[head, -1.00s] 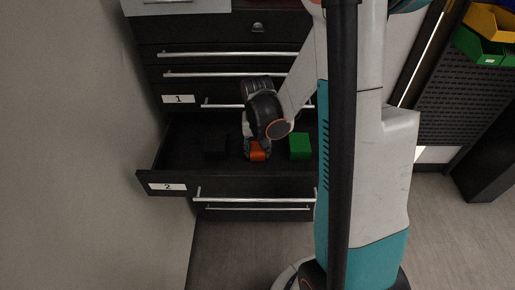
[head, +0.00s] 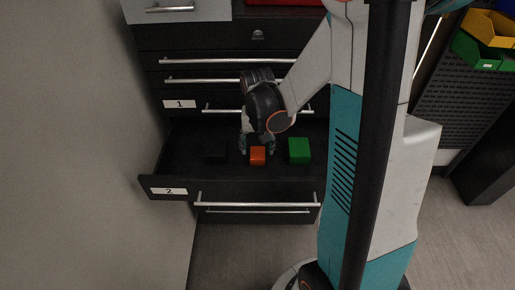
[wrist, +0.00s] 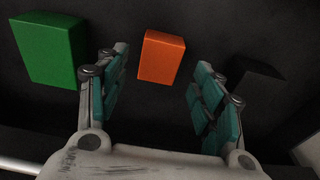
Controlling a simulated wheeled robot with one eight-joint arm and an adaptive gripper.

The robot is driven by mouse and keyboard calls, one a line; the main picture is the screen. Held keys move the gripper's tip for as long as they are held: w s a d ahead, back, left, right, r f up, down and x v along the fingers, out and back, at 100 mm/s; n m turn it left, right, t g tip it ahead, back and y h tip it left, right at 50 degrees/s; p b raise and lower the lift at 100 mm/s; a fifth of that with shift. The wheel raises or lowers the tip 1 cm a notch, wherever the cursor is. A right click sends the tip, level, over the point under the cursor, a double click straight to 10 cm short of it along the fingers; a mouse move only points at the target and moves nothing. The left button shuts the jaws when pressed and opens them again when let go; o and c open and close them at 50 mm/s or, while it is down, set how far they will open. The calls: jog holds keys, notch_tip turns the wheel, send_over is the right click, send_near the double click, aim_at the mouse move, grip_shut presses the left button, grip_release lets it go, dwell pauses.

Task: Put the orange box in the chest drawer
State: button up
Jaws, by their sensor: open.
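The orange box (head: 258,155) lies on the floor of the open chest drawer (head: 230,185), the one labelled 2. It also shows in the wrist view (wrist: 161,57), beyond and between my spread fingertips. My gripper (head: 258,146) is open, just above and behind the box in the head view. In the wrist view (wrist: 158,85) a gap shows between each finger and the box, and nothing is held.
A green box (head: 299,150) sits in the drawer right of the orange one, and a black box (head: 216,151) sits left of it. The drawer labelled 1 (head: 180,104) above is shut. A wall stands close on the left.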

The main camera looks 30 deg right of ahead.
aim_at(257, 156)
notch_tip(257, 156, up, 8)
jog(key=p, duration=0.2)
jog(key=shift+s+a+f, duration=0.25)
jog(key=shift+s, duration=0.15)
